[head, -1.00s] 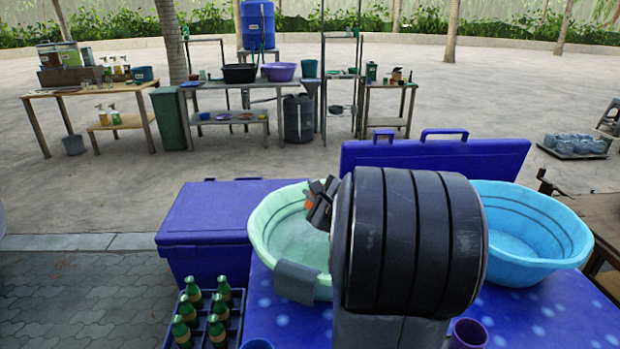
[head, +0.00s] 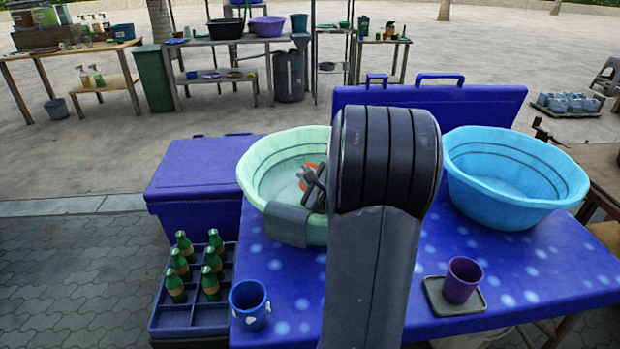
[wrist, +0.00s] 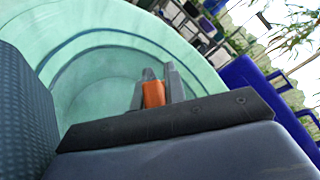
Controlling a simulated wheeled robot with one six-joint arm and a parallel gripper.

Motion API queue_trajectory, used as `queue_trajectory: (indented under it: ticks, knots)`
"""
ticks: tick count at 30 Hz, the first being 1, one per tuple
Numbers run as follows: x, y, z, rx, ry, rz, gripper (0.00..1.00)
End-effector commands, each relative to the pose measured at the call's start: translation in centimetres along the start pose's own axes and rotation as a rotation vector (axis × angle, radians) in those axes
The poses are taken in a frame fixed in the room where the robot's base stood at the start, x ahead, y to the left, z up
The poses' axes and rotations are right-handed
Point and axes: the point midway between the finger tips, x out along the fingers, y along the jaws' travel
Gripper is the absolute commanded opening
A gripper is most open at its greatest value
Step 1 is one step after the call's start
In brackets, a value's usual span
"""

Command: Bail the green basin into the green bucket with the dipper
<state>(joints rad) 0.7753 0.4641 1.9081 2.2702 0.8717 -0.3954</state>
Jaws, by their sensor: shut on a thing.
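The green basin (head: 258,180) stands on the blue spotted table, left of my arm, with water low inside. It also fills much of the wrist view (wrist: 95,65). My gripper (head: 313,188) is over the inside of the basin, shut on a small orange piece (wrist: 153,94), which looks like part of the dipper. The rest of the dipper is hidden, so I cannot tell whether it touches the water. I cannot make out the green bucket near the basin; a small green container (head: 299,22) stands on the far table.
A grey cloth (head: 287,224) hangs over the basin's front rim. A blue basin (head: 515,180) stands to the right. A blue cup (head: 250,305) and a purple cup (head: 462,280) stand in front. A bottle crate (head: 190,318) is at left.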

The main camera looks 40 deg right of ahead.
Motion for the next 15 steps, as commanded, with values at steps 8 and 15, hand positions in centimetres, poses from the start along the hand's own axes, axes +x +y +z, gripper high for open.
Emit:
queue_trajectory:
  ticks: [8,15]
  knots:
    - [0.8,3.6,-1.1,-0.169,0.0,-0.028,0.0]
    - [0.4,-0.6,1.8,-0.215,-0.002,-0.037,0.0]
